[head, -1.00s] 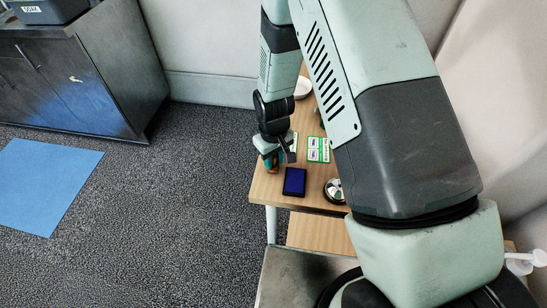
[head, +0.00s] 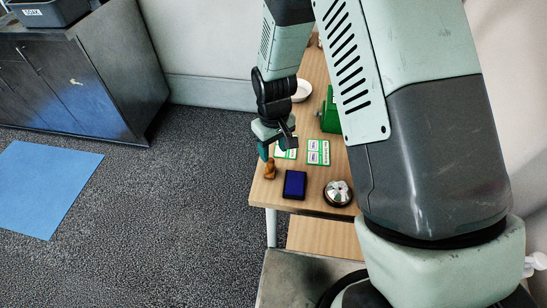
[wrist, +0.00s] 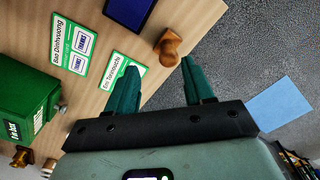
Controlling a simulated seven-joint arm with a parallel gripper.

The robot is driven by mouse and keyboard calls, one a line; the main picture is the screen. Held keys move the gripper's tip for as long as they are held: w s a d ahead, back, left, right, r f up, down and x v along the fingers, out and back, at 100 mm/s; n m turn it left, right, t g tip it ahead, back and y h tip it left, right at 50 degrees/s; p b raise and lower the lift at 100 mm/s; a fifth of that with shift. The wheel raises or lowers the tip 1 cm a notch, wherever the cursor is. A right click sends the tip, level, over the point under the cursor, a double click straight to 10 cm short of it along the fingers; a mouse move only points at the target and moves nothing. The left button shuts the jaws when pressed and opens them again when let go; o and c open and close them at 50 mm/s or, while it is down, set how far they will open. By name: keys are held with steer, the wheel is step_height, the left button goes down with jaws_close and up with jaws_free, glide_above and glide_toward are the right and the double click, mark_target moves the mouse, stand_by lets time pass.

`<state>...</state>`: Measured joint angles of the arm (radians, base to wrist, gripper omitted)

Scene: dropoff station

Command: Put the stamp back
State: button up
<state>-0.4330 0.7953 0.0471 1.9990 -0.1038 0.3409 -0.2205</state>
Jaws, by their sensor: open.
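The brown wooden stamp (head: 270,169) stands on the table near its left edge, beside the blue ink pad (head: 294,184). In the wrist view the stamp (wrist: 168,47) shows just beyond the fingertips, apart from them. My gripper (head: 277,151) hangs over the table's left edge, just behind the stamp. In the wrist view my gripper (wrist: 159,69) has its two green fingers spread with nothing between them. The ink pad (wrist: 131,10) is cut off at the top there.
Name cards (head: 318,152) lie behind the pad; a second card (wrist: 122,68) is partly hidden by a finger. A silver bell (head: 338,193) stands right of the pad. A green box (head: 329,114) and white bowl (head: 302,90) stand farther back. Open floor lies left of the table (head: 312,191).

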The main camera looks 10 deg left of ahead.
step_height(320, 180, up, 6)
steer(key=s+d+r+m+t, duration=0.15)
steer(key=d+r, duration=0.35)
steer(key=r, duration=0.5)
steer(key=s+d+r+m+t, duration=0.15)
steer(key=d+r, duration=0.35)
steer(key=r, duration=0.5)
steer(key=s+d+r+m+t, duration=0.1)
steer(key=s+d+r+m, duration=0.1)
steer(key=s+d+r, duration=0.2)
steer(key=s+d+r+m+t, duration=0.1)
steer(key=s+d+r+m, duration=0.2)
steer(key=s, duration=0.8)
step_height(320, 180, up, 3)
steer(key=shift+s+d+m, duration=0.3)
steer(key=shift+d, duration=0.85)
steer(key=shift+o, duration=0.5)
